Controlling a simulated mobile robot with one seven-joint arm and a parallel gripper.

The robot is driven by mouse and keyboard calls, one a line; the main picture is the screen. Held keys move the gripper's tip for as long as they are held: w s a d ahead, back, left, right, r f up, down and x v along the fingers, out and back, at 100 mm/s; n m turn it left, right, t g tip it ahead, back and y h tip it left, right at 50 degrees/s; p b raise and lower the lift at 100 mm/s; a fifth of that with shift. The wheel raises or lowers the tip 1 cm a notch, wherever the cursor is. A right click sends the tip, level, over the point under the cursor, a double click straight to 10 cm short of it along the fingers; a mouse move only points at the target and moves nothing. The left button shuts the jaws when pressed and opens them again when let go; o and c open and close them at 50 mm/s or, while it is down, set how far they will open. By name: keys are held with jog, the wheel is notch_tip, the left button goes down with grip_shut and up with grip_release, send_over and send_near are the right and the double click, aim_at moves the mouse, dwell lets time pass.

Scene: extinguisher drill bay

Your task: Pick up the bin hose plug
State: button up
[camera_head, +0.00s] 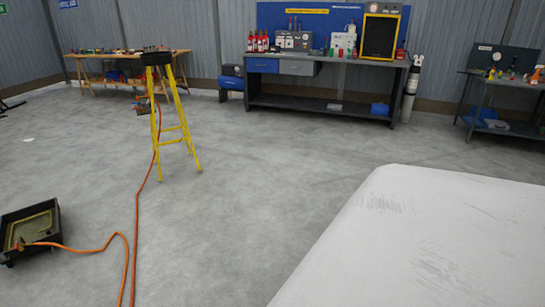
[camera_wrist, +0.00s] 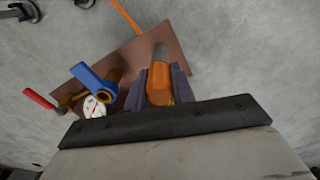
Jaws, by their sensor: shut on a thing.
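In the wrist view, my gripper (camera_wrist: 161,76) has its two dark purple fingers on either side of an orange plug (camera_wrist: 159,88) with a grey tip. It is shut on this plug, which I take for the hose plug. The plug lies over a brown plate (camera_wrist: 190,48), and I cannot tell whether it touches it. In the head view, an orange hose (camera_head: 136,215) runs along the floor from a black bin (camera_head: 57,212) at the left towards a yellow stand (camera_head: 158,130). My gripper does not show in the head view.
Left of the plug in the wrist view are a blue-handled valve (camera_wrist: 88,78), a white gauge (camera_wrist: 96,106) and a red handle (camera_wrist: 38,98), close to the fingers. Workbenches (camera_head: 320,62) stand along the back wall.

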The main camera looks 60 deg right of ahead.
jog(key=shift+r, duration=0.15)
notch_tip(320, 180, up, 20)
jog(key=p, duration=0.3)
jog(key=shift+p, duration=0.3)
